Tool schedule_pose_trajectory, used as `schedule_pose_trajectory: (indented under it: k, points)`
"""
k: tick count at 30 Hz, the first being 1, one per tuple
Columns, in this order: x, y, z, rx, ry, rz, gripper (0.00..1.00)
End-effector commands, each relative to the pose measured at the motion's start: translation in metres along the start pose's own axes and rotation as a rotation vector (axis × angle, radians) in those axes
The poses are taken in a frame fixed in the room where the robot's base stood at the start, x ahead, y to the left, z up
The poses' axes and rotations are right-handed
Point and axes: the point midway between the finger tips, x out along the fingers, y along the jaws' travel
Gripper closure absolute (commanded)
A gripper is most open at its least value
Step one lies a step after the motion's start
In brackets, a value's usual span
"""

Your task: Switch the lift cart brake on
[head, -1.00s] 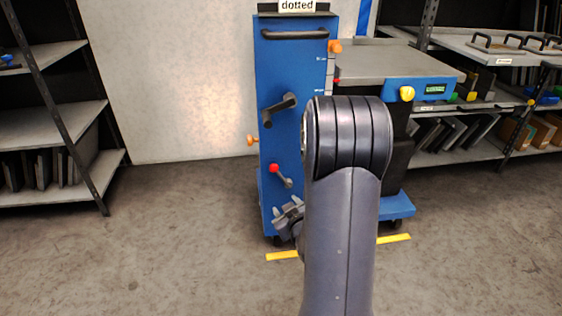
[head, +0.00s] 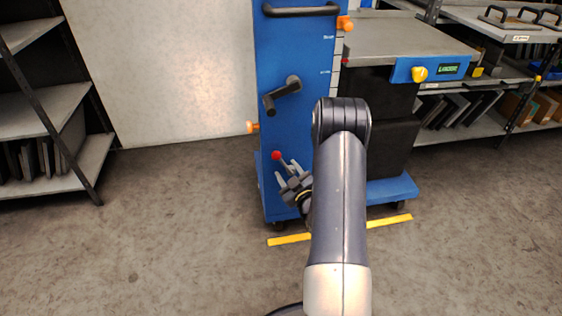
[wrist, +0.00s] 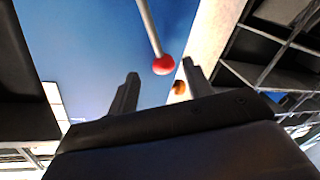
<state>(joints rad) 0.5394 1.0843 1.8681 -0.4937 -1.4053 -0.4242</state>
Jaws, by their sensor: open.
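The blue lift cart (head: 296,120) stands in front of me, with a grey platform (head: 400,38) on its right. A lever with a red knob (head: 276,155) sits low on the column's front face; I take it as the brake lever. In the wrist view the red knob (wrist: 163,65) hangs at the end of its grey rod, beyond and between the fingertips. My gripper (head: 287,174) is open and empty, just below and beside the knob in the head view; it also shows in the wrist view (wrist: 162,83). I cannot tell whether it touches the lever. My arm hides part of the cart's base.
A black crank (head: 283,95) is above the lever, and an orange knob (head: 252,127) sticks out at the column's left side. Shelves stand left (head: 50,112) and right. The floor (head: 150,220) at left is clear.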

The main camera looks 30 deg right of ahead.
Motion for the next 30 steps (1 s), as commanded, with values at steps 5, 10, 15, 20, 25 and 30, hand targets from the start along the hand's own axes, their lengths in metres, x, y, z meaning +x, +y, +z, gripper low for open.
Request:
schedule_pose_trajectory:
  k: [5,10,15,20,25,30]
  points:
    - [0.034,-0.001,0.000,-0.001,0.003,0.001,0.52]
    - [0.053,0.000,0.001,0.000,0.000,0.000,0.52]
    - [0.059,0.000,0.000,0.001,-0.001,0.000,0.52]
    - [0.059,0.000,0.000,0.001,-0.002,0.000,0.52]
    - [0.059,0.000,0.000,0.001,-0.002,0.000,0.61]
    - [0.059,0.000,0.000,0.001,-0.002,0.000,0.75]
